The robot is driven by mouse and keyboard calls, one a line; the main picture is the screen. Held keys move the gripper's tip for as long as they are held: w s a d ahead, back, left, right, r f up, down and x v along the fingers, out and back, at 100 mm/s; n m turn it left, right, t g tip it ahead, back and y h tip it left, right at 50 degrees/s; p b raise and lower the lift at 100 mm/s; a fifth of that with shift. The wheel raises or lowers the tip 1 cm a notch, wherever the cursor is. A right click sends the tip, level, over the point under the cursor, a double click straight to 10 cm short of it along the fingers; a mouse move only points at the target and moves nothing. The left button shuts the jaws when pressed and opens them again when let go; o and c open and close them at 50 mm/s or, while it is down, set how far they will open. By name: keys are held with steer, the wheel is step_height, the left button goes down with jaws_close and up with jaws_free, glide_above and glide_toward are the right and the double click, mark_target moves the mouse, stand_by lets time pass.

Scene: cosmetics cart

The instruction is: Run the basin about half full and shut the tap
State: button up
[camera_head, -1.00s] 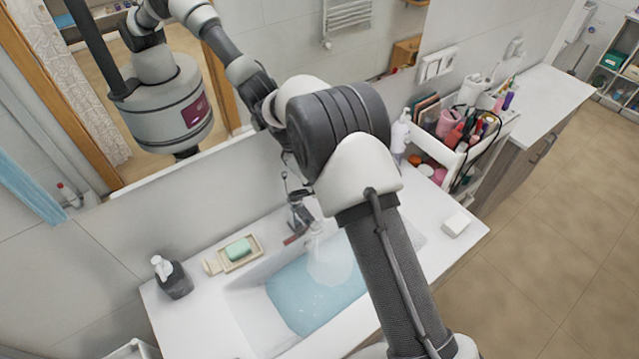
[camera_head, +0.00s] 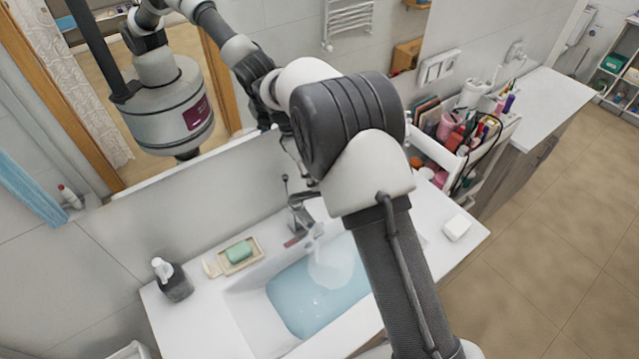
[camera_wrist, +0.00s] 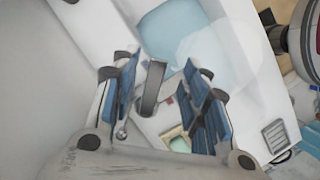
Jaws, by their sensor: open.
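The white basin (camera_head: 246,318) holds a pool of pale blue water (camera_head: 305,300) that covers its floor; its exact depth is hard to judge. The grey tap (camera_head: 300,214) stands at the basin's back edge. A whitish stream and splash (camera_head: 331,264) lie below its spout, so water appears to be running. In the wrist view my gripper (camera_wrist: 168,92) is open and empty, its blue-padded fingers spread on either side of the dark tap part (camera_wrist: 152,88). I cannot tell whether they touch it. In the head view my arm hides most of the gripper.
A soap dish with green soap (camera_head: 238,252) and a dark pump bottle (camera_head: 172,280) stand left of the tap. A white block (camera_head: 457,227) lies on the right counter. A crowded cosmetics cart (camera_head: 465,140) stands farther right.

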steer(key=shift+r, duration=2.2)
